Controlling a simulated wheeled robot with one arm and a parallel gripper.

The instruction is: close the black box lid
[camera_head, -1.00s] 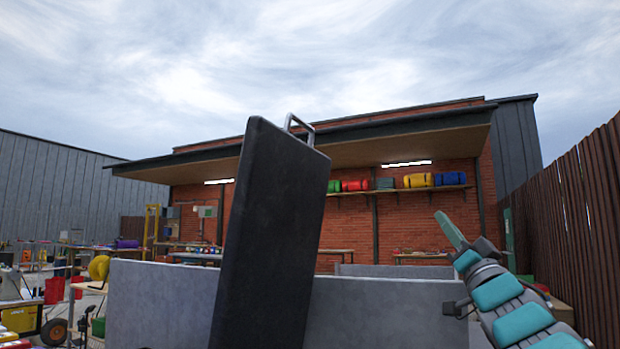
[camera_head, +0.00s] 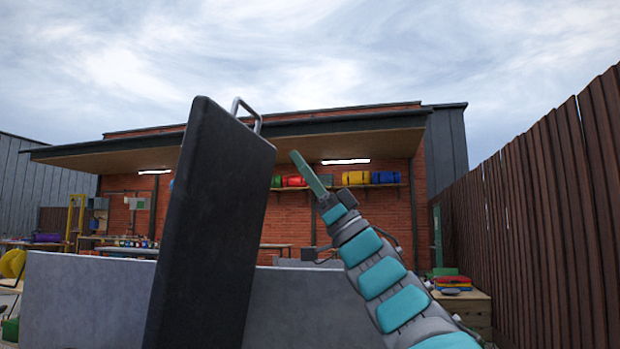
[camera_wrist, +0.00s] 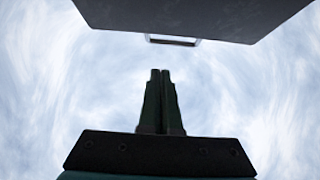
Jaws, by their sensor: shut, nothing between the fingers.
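The black box lid (camera_head: 212,225) stands raised and nearly upright, tilted a little, left of centre in the head view. A metal handle (camera_head: 247,112) sticks out at its upper edge. My gripper (camera_head: 296,155) is to the right of the lid, near the height of the handle, with a gap visible between them. In the wrist view the gripper (camera_wrist: 161,74) is shut and empty, its fingers together. The lid (camera_wrist: 190,12) and its handle (camera_wrist: 172,41) show beyond the fingertips, apart from them. The box below the lid is not clearly visible.
A pale grey wall (camera_head: 85,300) runs behind the lid. A brown fence (camera_head: 550,200) lines the right side. A brick shelter with a shelf of coloured rolls (camera_head: 356,178) stands at the back. A wooden crate (camera_head: 465,310) sits near the fence.

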